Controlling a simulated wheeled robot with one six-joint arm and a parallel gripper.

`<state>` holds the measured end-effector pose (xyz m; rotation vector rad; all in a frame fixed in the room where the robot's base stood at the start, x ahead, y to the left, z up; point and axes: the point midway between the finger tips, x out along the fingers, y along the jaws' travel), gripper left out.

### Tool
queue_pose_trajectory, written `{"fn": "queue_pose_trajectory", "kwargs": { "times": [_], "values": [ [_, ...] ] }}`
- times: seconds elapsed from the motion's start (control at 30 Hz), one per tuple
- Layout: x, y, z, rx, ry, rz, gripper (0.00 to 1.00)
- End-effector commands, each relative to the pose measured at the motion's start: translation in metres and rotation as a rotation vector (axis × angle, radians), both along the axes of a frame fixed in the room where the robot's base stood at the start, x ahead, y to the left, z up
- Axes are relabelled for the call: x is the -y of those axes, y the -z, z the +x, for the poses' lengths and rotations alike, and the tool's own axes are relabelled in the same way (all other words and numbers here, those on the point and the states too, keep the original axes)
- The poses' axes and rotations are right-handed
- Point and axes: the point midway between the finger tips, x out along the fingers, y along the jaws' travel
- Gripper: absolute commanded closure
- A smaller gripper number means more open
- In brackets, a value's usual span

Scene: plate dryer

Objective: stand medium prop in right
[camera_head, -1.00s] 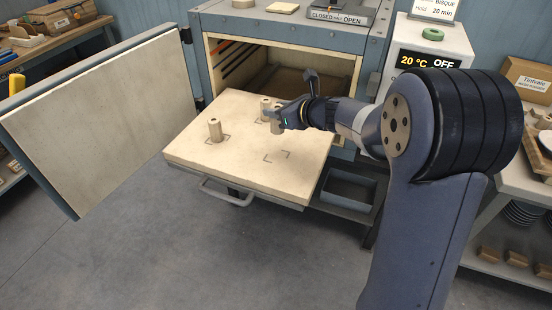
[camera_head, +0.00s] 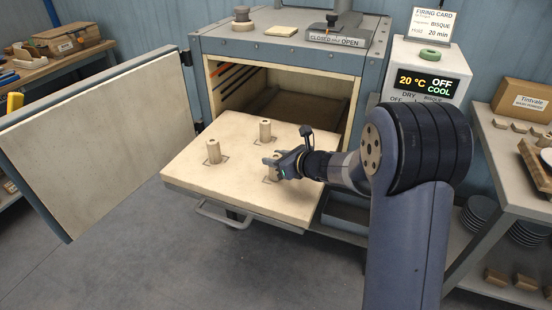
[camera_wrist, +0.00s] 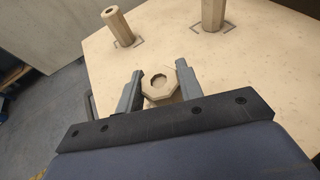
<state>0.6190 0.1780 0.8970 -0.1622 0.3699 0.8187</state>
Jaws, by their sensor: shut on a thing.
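My gripper (camera_head: 273,163) is shut on a pale octagonal prop (camera_head: 271,173) over the front right mark of the pale kiln shelf (camera_head: 230,189). In the wrist view the held prop (camera_wrist: 160,75) is seen from above, with a hole in its top and a finger on each side. Its base is mostly hidden, so I cannot tell whether it touches the shelf. A second prop (camera_head: 213,151) stands upright in the left mark. A third prop (camera_head: 265,130) stands upright in the rear mark. Both also show in the wrist view, at left (camera_wrist: 120,27) and right (camera_wrist: 213,14).
The shelf is drawn out of the open kiln (camera_head: 290,55). The kiln door (camera_head: 95,135) stands wide open at left. A control box (camera_head: 430,75) is at the right of the kiln. A front handle (camera_head: 222,216) hangs below the shelf edge.

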Motion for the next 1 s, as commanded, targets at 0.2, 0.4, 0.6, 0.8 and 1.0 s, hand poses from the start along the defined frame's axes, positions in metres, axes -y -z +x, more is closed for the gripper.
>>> {"fn": "queue_pose_trajectory", "kwargs": {
  "times": [0.2, 0.4, 0.6, 0.8, 1.0],
  "values": [
    [0.0, 0.003, 0.0, 0.0, 0.0, 0.0, 0.58],
    [0.0, 0.002, 0.0, 0.0, 0.0, 0.0, 0.43],
    [0.0, 0.002, 0.0, 0.0, 0.0, 0.0, 0.43],
    [0.007, -0.005, -0.006, 0.003, 0.002, 0.0, 0.43],
    [0.036, -0.021, -0.031, 0.003, 0.004, -0.001, 0.43]
  ]
}}
